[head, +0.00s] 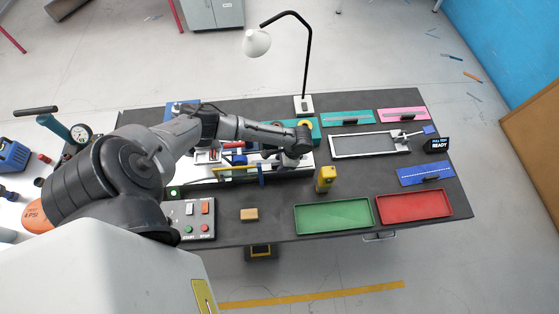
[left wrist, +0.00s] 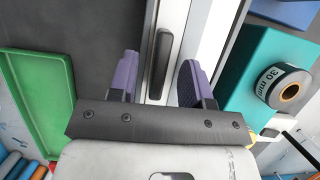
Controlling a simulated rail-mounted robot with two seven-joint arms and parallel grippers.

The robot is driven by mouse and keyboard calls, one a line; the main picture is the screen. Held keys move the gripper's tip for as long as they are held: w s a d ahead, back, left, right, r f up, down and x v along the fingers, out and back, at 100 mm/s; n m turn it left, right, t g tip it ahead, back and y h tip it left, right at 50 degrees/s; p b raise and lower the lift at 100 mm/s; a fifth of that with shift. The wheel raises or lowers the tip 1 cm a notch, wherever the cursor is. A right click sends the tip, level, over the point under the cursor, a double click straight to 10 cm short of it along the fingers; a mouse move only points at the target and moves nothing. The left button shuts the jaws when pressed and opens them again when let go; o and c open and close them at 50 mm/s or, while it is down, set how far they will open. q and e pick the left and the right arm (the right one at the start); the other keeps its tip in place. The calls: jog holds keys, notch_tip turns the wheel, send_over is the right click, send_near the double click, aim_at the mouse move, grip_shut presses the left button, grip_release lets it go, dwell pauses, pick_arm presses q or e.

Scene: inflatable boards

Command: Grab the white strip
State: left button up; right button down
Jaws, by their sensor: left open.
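A pale white strip (left wrist: 178,25) with a dark handle bar (left wrist: 162,60) on it lies below my left gripper in the left wrist view. My left gripper (left wrist: 158,78) is open, with one purple finger on each side of the handle bar. I cannot tell whether the fingers touch it. In the head view my left gripper (head: 289,162) is over the white area in the middle of the bench, and my arm hides most of the strip there. My right gripper is not in view.
A green tray (head: 333,216) and a red tray (head: 414,207) lie at the bench front. A yellow block-like tool (head: 326,178) stands near my gripper. A teal block with a tape roll (left wrist: 284,88) is close on the right in the wrist view. A lamp (head: 305,60) rises behind.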

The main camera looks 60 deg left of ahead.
pick_arm(q)
jog(key=shift+s+f, duration=0.1)
jog(key=shift+f, duration=0.1)
grip_shut()
dwell(0.3)
